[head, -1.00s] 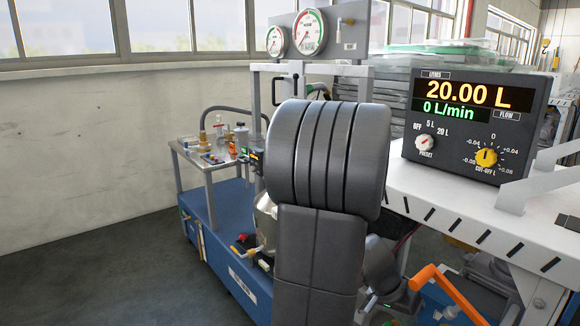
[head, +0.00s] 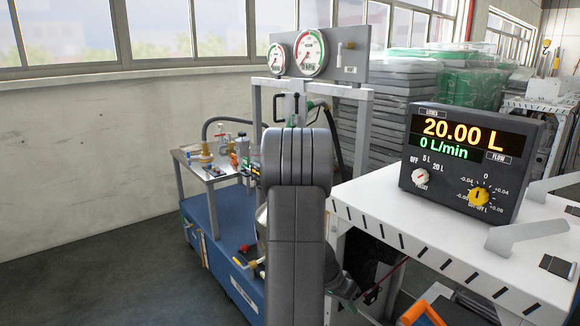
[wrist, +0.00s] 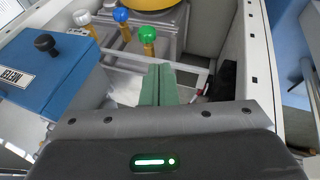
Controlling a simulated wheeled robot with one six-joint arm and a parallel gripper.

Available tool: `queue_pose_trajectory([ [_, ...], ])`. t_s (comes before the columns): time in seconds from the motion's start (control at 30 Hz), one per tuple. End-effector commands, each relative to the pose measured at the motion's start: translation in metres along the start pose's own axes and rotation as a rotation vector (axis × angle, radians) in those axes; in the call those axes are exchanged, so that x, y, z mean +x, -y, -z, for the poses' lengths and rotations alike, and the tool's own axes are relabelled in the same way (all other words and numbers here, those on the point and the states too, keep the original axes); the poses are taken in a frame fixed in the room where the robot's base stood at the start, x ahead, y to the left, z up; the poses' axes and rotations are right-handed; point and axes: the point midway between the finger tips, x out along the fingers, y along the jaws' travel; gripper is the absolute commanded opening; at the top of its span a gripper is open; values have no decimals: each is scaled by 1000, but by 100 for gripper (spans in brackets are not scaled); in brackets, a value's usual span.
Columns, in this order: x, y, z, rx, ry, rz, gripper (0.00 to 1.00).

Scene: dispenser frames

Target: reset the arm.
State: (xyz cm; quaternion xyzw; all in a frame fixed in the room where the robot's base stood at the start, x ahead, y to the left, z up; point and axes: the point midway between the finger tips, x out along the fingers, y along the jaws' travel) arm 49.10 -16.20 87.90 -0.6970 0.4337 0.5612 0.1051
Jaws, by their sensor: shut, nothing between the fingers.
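In the wrist view my gripper (wrist: 158,84) shows as two green fingers pressed together, shut with nothing between them. It points toward the inside of a light-walled frame, left of its right wall.
A meter box (head: 475,160) reading 20.00 L and 0 L/min stands on a white slotted bench (head: 400,215). Gauges (head: 310,53) top the cart's frame. The wrist view shows a blue METER box (wrist: 70,72) at left and knobbed valves (wrist: 148,36) ahead.

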Motion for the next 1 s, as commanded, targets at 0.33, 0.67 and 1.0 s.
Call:
queue_pose_trajectory([
  [0.33,-32,44,9,1,-5,4,0],
  [0.67,-60,45,10,1,-1,0,0],
  [1.0,-61,45,10,1,-1,-1,0],
])
